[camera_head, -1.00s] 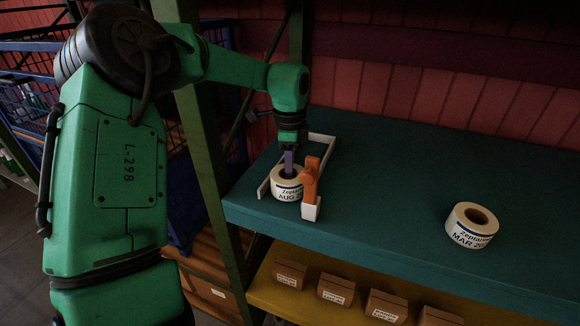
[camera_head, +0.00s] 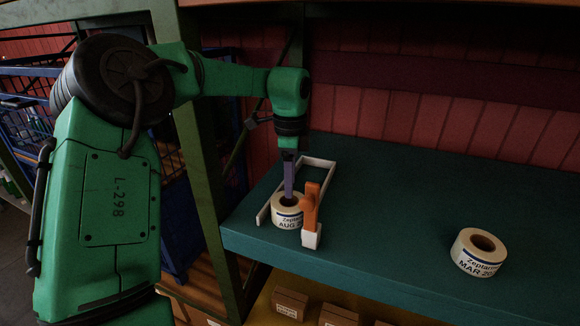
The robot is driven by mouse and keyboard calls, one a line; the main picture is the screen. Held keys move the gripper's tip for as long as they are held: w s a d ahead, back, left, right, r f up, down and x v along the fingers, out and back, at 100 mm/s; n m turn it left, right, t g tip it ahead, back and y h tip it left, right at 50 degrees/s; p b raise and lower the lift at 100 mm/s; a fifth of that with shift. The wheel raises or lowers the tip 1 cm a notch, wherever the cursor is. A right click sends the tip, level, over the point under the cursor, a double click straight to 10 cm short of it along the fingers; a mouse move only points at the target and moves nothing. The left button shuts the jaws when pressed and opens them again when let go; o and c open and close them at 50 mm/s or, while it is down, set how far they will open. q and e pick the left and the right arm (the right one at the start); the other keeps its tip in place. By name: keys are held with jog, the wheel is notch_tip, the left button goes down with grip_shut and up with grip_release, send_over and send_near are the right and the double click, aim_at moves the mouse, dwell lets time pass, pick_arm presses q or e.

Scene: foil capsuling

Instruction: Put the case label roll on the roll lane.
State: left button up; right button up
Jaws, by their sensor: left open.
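The roll lane (camera_head: 319,161) is a white frame of rails at the left end of the teal bench. A white label roll (camera_head: 286,221) printed "AUG" lies flat at its near end, between the rails. An orange upright piece with a white foot (camera_head: 311,206) stands at its right front and covers part of it. My left gripper (camera_head: 290,190) points straight down over this roll, open. Its purple-grey fingers reach down to the core hole; whether their tips are still inside is unclear. A second label roll (camera_head: 480,252), printed "MAR", lies flat on the bench at the right. My right gripper is not in view.
The teal bench top (camera_head: 400,210) is clear between the lane and the "MAR" roll. A green post (camera_head: 207,160) stands left of the bench. Brown boxes (camera_head: 290,305) sit on a yellow shelf below. A red wall closes the back.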

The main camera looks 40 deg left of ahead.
pick_arm(q)
notch_tip(320, 180, up, 7)
jog(key=shift+r, duration=0.2)
dwell(0.4)
